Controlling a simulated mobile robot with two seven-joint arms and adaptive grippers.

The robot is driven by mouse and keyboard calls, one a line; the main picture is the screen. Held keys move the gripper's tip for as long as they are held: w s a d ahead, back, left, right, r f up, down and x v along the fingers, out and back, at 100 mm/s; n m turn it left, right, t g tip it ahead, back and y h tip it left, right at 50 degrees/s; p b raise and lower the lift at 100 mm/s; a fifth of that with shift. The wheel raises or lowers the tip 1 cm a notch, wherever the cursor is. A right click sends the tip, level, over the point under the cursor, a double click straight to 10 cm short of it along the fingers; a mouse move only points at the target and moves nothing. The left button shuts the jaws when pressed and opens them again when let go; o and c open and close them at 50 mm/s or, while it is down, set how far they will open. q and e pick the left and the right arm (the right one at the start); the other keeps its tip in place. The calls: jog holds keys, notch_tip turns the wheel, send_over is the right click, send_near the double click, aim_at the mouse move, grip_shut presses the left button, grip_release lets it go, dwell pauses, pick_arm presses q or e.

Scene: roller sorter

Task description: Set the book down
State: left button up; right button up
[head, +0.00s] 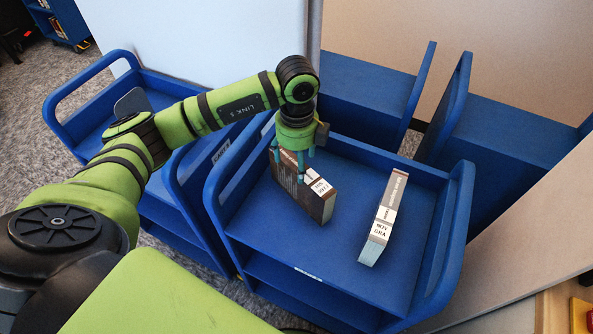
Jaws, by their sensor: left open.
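A dark brown book (319,206) with white spine labels stands on the top shelf of the blue cart (345,272), toward its left side. My left gripper (303,168) is at the upper edge of this book, fingers pointing down and open. The fingers partly cover the book's far end, and I cannot tell whether they touch it. A second book (384,220), white and brown with a spine label, stands on the same shelf to the right, apart from the first. My right gripper is not in view.
Another blue cart (88,112) stands close on the left, with a grey bookend (131,104) on it. More blue carts (507,140) stand behind. Raised end panels border the middle cart's shelf. Bare shelf lies between the two books.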

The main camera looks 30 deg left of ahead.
pick_arm(q)
notch_tip(320, 180, up, 8)
jog(key=b, duration=0.1)
jog(key=shift+f, duration=0.25)
